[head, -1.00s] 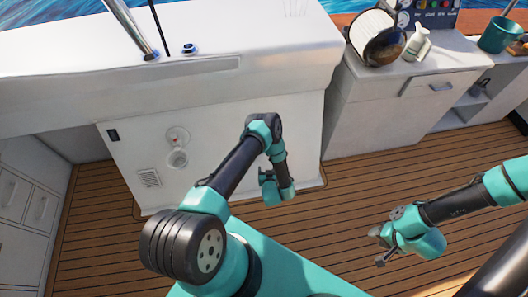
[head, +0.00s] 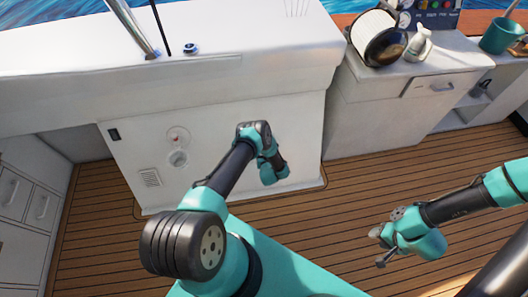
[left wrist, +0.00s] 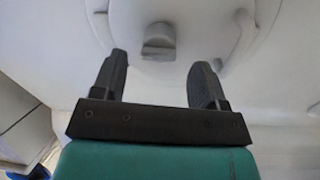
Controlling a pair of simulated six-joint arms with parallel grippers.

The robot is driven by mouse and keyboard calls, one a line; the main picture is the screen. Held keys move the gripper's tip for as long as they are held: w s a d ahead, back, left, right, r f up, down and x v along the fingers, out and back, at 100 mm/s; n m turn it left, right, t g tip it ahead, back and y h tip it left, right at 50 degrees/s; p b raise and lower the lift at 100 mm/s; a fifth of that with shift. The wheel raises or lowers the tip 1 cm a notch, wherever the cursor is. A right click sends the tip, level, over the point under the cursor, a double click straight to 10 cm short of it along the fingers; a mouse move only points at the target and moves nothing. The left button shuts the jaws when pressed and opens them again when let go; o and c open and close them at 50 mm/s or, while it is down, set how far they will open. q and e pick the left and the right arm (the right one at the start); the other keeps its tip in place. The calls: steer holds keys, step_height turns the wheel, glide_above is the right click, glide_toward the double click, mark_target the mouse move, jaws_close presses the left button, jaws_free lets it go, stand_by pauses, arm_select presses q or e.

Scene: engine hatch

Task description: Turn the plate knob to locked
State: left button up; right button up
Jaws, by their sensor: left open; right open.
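In the head view two small round fittings, an upper one (head: 177,136) and a lower one (head: 178,158), sit on the white front panel (head: 225,150). I cannot tell from here which is the plate knob. In the left wrist view a grey knob (left wrist: 159,40) stands out from a round white plate (left wrist: 195,30), just beyond my left gripper (left wrist: 160,64). That gripper is open, its fingers either side of the knob's line and apart from it. In the head view its fingers are hidden. My right gripper (head: 379,247) is open and empty over the deck.
A vent grille (head: 149,178) and a black switch (head: 114,134) are on the same panel. The white counter (head: 90,60) overhangs it. The wooden deck (head: 300,215) is clear.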

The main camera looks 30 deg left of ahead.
arm_select(q)
steer(key=shift+x, duration=2)
steer(key=shift+c, duration=0.2)
steer(key=c, duration=0.8)
steer(key=shift+c, duration=0.2)
